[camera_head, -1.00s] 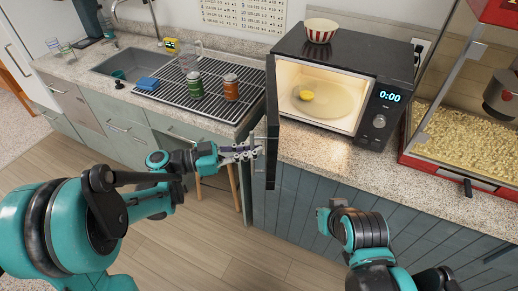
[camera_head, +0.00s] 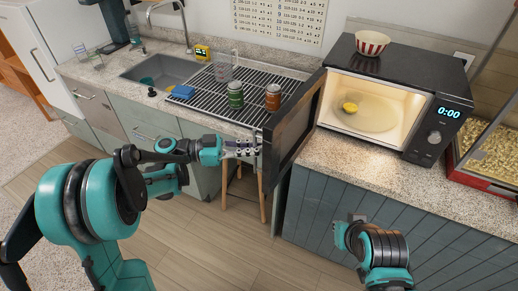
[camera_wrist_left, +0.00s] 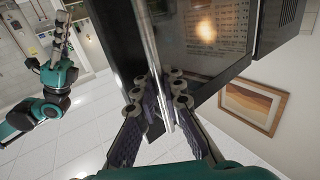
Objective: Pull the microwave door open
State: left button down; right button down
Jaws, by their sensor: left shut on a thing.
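The black microwave (camera_head: 398,80) stands on the counter, lit inside. Its door (camera_head: 297,122) is swung wide open to the left, its inner face partly showing. The metal door handle also shows in the left wrist view (camera_wrist_left: 152,50) as a long bar. My left gripper (camera_head: 254,148) is shut on the handle, with the bar between its fingers (camera_wrist_left: 165,105). My right gripper (camera_head: 346,232) is low in front of the cabinets, apart from the microwave; its finger state is unclear. A yellow item (camera_head: 350,108) lies inside the microwave.
A striped bowl (camera_head: 372,43) stands on top of the microwave. Green (camera_head: 235,96) and brown (camera_head: 273,97) jars stand on the drying rack left of the door. A popcorn machine (camera_head: 490,150) is at the right. The floor in front is clear.

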pick_arm(q)
jog(key=shift+f, duration=0.1)
jog(key=c, duration=1.6)
grip_release()
jog(key=shift+s+a, duration=0.1)
jog(key=shift+a, duration=0.05)
jog(key=a, duration=0.4)
jog(key=s+a, duration=0.1)
jog(key=a, duration=0.7)
jog(key=shift+s, duration=0.4)
jog(key=s+d+f+n+y, duration=0.4)
jog(key=s+d+n+y, duration=0.1)
jog(key=d+n+y, duration=0.35)
jog(key=s+a+f+n+t+y, duration=0.1)
jog(key=s+a+n+y, duration=0.1)
jog(key=s+a+y, duration=0.1)
jog(key=s+a+f+n+t+y, duration=0.2)
jog(key=s+n+y, duration=0.1)
jog(key=s, duration=0.1)
jog(key=s+a+f+n+t+y, duration=0.1)
jog(key=s+a+f+n+y, duration=0.1)
jog(key=s+a+y, duration=0.1)
jog(key=shift+s+a+n, duration=0.25)
jog(key=shift+a+n, duration=0.1)
